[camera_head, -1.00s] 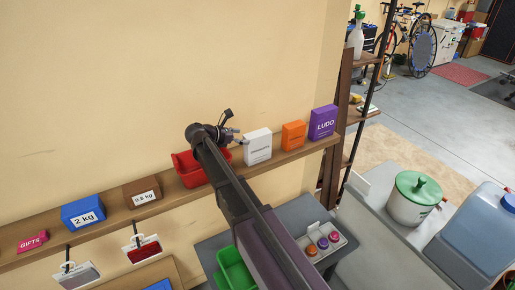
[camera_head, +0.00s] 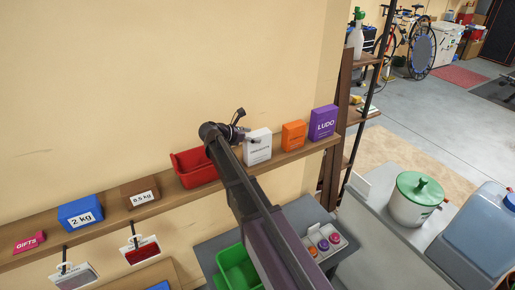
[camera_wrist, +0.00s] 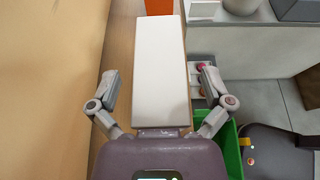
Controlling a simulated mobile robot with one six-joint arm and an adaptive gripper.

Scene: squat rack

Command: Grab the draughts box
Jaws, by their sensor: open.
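A white box (camera_head: 258,150) stands on the wall shelf between the red bin and an orange box. The print on it is too small to read, so I cannot confirm that it is the draughts box. My gripper (camera_head: 245,136) is at the left side of this box in the head view, partly hidden by my arm. In the wrist view the white box (camera_wrist: 159,70) lies between the two fingers of my gripper (camera_wrist: 160,78). The fingers are spread, with a visible gap on each side of the box.
The orange box (camera_head: 293,135) and a purple LUDO box (camera_head: 323,122) stand to the right on the wooden shelf (camera_head: 160,199). The red bin (camera_head: 192,170) is close on the left. Below are a green bin (camera_head: 236,268) and a grey tray (camera_head: 338,249) with round items.

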